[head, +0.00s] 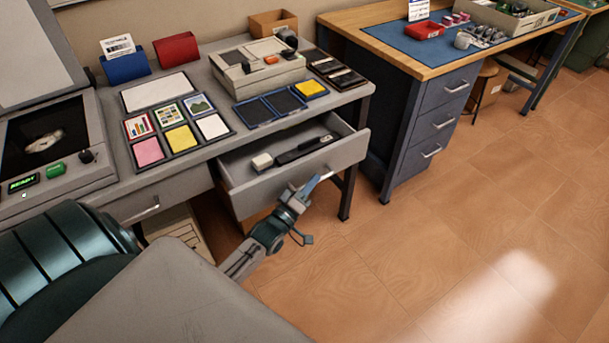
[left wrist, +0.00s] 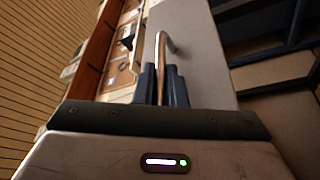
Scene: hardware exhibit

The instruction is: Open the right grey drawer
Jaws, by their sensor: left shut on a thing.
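The right grey drawer (head: 262,197) of the grey desk stands pulled out, and its inside shows from above. A dark tool-like object (head: 303,149) with a pale block at its left end lies in it. My left gripper (head: 312,186) is in front of the drawer, shut on its metal handle. In the left wrist view, the two dark fingers (left wrist: 161,86) are on both sides of the handle (left wrist: 163,48), against the pale drawer front (left wrist: 207,50). The left grey drawer (head: 160,193) is shut. My right gripper does not show.
The desk top holds a card tray (head: 175,132), a grey box device (head: 258,66) and dark trays. A blue drawer cabinet (head: 436,122) under a wooden bench stands to the right. The floor (head: 430,235) in front is clear.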

